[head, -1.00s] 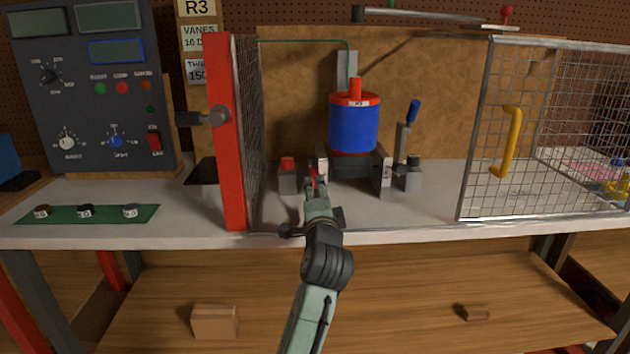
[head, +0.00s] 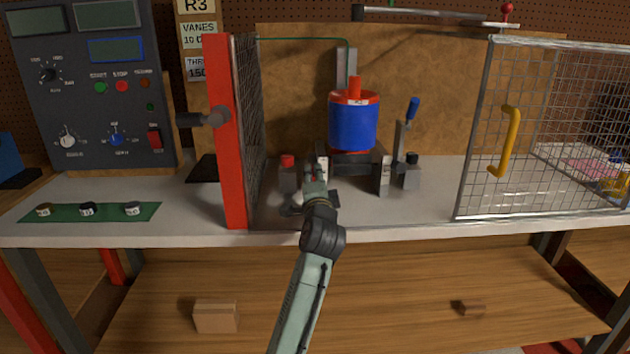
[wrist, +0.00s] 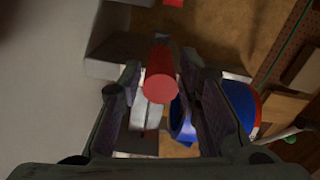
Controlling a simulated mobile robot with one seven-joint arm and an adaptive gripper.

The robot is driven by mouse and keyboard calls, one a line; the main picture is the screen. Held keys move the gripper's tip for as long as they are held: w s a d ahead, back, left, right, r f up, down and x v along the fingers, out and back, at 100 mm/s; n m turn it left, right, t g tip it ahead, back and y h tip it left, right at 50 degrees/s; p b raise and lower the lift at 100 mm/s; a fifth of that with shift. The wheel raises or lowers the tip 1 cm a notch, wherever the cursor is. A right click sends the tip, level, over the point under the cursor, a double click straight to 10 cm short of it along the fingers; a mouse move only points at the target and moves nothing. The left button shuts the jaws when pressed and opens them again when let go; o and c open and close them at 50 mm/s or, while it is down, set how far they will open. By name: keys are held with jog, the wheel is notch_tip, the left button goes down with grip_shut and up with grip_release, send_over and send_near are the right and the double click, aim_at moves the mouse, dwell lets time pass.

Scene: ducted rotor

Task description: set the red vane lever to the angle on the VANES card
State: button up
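The red vane lever's round end (wrist: 161,84) shows in the wrist view between my two gripper fingers. My gripper (wrist: 158,76) is open around it, with a gap on the left side; contact on the right cannot be told. In the head view my gripper (head: 315,184) is at the front left of the rotor stand and hides most of the lever. The VANES card (head: 197,36) hangs at the back left and reads "10" and a letter D, its right edge cut off by the red post. The blue ducted rotor (head: 352,127) stands upright with red trim.
A red-framed mesh guard (head: 229,140) stands left of my arm, and an open mesh door with a yellow handle (head: 511,140) stands right. A blue-handled clamp (head: 412,110) is right of the rotor. A control panel (head: 90,85) is at left. The bench front between the guards is clear.

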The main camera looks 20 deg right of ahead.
grip_shut()
dwell(0.4)
jog(key=shift+d+f+b, duration=0.1)
jog(key=shift+f+b, duration=0.65)
jog(key=shift+f, duration=0.9)
jog(key=shift+o, duration=1)
grip_release()
jog(key=shift+o, duration=1)
jog(key=shift+w+r, duration=0.1)
jog(key=shift+w, duration=0.05)
jog(key=shift+r, duration=0.1)
jog(key=v, duration=1.2)
